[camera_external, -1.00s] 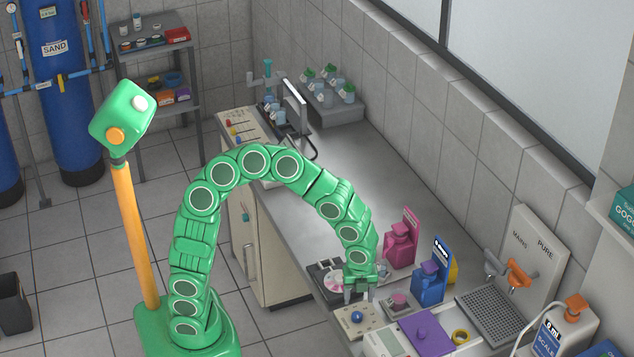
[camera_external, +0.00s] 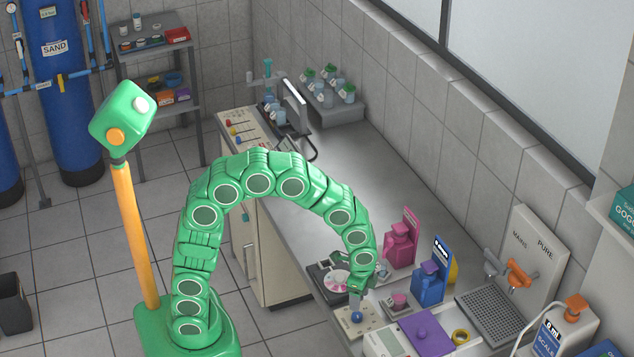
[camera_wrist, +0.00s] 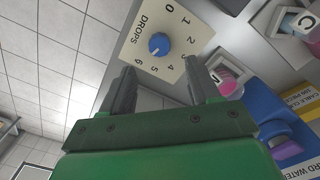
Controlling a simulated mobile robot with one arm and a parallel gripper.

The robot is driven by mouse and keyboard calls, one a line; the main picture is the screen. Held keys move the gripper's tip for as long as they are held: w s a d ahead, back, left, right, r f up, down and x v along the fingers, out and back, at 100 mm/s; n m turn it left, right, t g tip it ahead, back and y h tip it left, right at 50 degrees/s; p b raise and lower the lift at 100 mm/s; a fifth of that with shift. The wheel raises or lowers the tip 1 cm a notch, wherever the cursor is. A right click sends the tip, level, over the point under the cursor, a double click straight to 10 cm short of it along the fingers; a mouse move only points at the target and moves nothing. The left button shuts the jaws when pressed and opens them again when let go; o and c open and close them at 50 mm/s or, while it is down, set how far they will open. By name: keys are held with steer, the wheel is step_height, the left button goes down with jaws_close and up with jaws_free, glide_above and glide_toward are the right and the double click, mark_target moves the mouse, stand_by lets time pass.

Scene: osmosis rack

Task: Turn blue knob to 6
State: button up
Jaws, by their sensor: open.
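The blue knob (camera_wrist: 158,43) sits on a cream dial plate (camera_wrist: 190,32) marked DROPS, with numbers 0 to 6 around it. A small pale mark shows at its lower edge in the wrist view; I cannot tell for sure which number it points to. In the external view the knob (camera_external: 357,316) is on the dial plate at the bench's front edge. My gripper (camera_wrist: 159,64) is open, with one finger on each side of the space just short of the knob. In the external view my gripper (camera_external: 356,298) is just above the knob, apart from it.
A black device with a pink and white disc (camera_external: 336,282) is just behind the dial. A pink dispenser (camera_external: 399,248) and a blue dispenser (camera_external: 430,285) stand to the right. A purple pad (camera_external: 428,334) lies nearby. The bench farther back is mostly clear.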

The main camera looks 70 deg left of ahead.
mark_target(358, 314)
step_height(358, 314, down, 8)
steer(key=shift+r, duration=0.25)
steer(key=c, duration=1)
steer(key=shift+n, duration=0.6)
steer(key=shift+c, duration=0.2)
steer(key=o, duration=1)
steer(key=shift+o, duration=0.2)
steer(key=shift+r, duration=0.1)
steer(key=shift+r, duration=3.85)
